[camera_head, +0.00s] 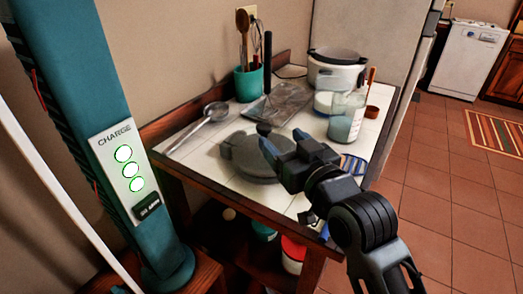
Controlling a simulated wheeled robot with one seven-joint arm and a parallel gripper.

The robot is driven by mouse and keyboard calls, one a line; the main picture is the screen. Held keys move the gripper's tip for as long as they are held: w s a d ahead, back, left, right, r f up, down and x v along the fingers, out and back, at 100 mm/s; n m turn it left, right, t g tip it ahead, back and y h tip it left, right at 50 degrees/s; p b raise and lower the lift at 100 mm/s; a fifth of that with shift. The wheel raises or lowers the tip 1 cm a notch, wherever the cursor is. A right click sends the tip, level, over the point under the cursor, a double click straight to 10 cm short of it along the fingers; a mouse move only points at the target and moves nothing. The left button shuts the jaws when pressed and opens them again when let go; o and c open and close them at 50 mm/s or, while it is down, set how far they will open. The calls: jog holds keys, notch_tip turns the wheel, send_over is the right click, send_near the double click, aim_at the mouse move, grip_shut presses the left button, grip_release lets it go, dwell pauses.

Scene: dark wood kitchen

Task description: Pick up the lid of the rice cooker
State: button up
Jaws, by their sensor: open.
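The rice cooker (336,75) is a white round pot with a dark rim at the back of the tiled counter. Its top looks pale, and I cannot tell whether a lid sits on it. A flat, round, dark grey piece (245,163) lies on the counter nearer me; it may be the lid, but I cannot be sure. My gripper (266,141) is open and empty, its fingers pointing left. In the picture it overlaps the right side of the grey piece. I cannot tell its height above it, and it covers part of that piece.
A ladle (195,128) lies at the left. A teal utensil holder (248,83) and a dark flat item (287,97) are behind. A clear jar (346,117) stands before the cooker. A charging post (120,165) rises at the left. Tiled floor (450,180) is open at the right.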

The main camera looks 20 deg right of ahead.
aim_at(268, 132)
jog(key=shift+w+f+b, duration=0.5)
jog(key=shift+w+f, duration=0.55)
jog(key=shift+w, duration=0.2)
jog(key=shift+w+f+p, duration=0.15)
jog(key=shift+w+p, duration=0.05)
jog(key=shift+w, duration=1.15)
jog(key=shift+w+f+p, duration=0.1)
jog(key=shift+w+p, duration=0.05)
jog(key=shift+w, duration=1.2)
jog(key=shift+c, duration=0.3)
grip_shut()
